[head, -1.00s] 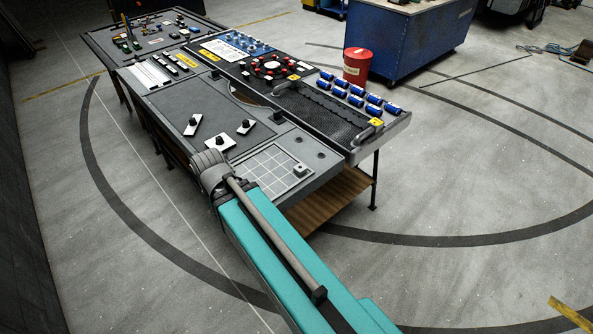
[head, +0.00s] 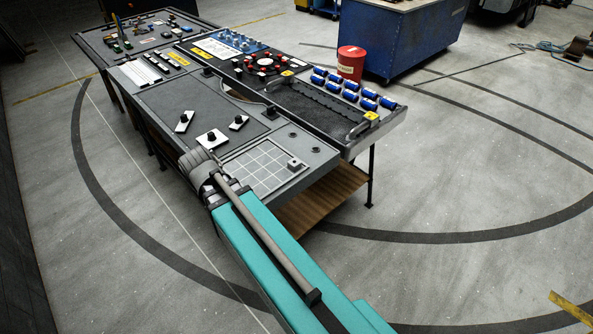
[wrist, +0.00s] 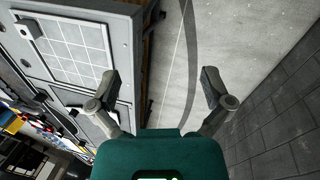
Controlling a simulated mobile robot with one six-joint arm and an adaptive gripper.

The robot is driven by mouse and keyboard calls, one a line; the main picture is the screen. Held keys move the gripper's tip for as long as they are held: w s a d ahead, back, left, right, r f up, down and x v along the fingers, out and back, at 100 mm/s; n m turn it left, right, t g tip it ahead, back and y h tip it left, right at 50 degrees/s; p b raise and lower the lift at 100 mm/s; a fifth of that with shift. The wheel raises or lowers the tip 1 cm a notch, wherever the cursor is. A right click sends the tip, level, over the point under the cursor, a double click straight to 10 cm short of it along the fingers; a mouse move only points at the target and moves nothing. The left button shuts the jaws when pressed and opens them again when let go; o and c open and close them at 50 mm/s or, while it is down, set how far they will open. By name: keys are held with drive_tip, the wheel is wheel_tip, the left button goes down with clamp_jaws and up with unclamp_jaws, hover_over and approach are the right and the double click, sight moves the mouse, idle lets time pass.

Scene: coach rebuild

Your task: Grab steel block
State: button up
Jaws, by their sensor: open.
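A small grey block (head: 294,164), which looks like the steel block, sits at the right corner of a pale gridded plate (head: 262,172) at the near end of the table. In the wrist view a small block (wrist: 29,28) shows at the grid's upper left corner. My gripper (wrist: 160,88) is open and empty, its two fingers spread wide. In the wrist view it is to the right of the table edge, over floor, apart from the block. In the head view my arm hides the gripper.
Three white plates with black knobs (head: 212,137) lie on the grey panel. Several blue cylinders (head: 351,85) and a dark tray with handles (head: 315,106) are on the right. A red bucket (head: 350,63) stands behind them.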

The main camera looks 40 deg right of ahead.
drive_tip(key=w+d+f+n+h+b, duration=0.3)
drive_tip(key=w+d+f+n+b, duration=0.1)
drive_tip(key=d+b, duration=0.25)
drive_tip(key=w+d+f+n+h+b, duration=0.2)
drive_tip(key=w+d+f+n+b, duration=0.1)
drive_tip(key=d+f+b, duration=0.3)
drive_tip(key=n+h+b, duration=0.6)
drive_tip(key=n+b, duration=0.2)
drive_tip(key=b, duration=0.1)
approach(291, 165)
drive_tip(key=shift+s+a+t, duration=0.4)
drive_tip(key=shift+a, duration=0.3)
drive_tip(key=shift+w+d+r+n+b, duration=0.1)
drive_tip(key=shift+w+d+n+b, duration=0.05)
drive_tip(key=shift+d+n+b, duration=0.35)
drive_tip(key=b+x, duration=0.3)
drive_tip(key=x, duration=0.4)
drive_tip(key=shift+d, duration=0.2)
drive_tip(key=shift+d+f, duration=0.25)
drive_tip(key=shift+d, duration=0.25)
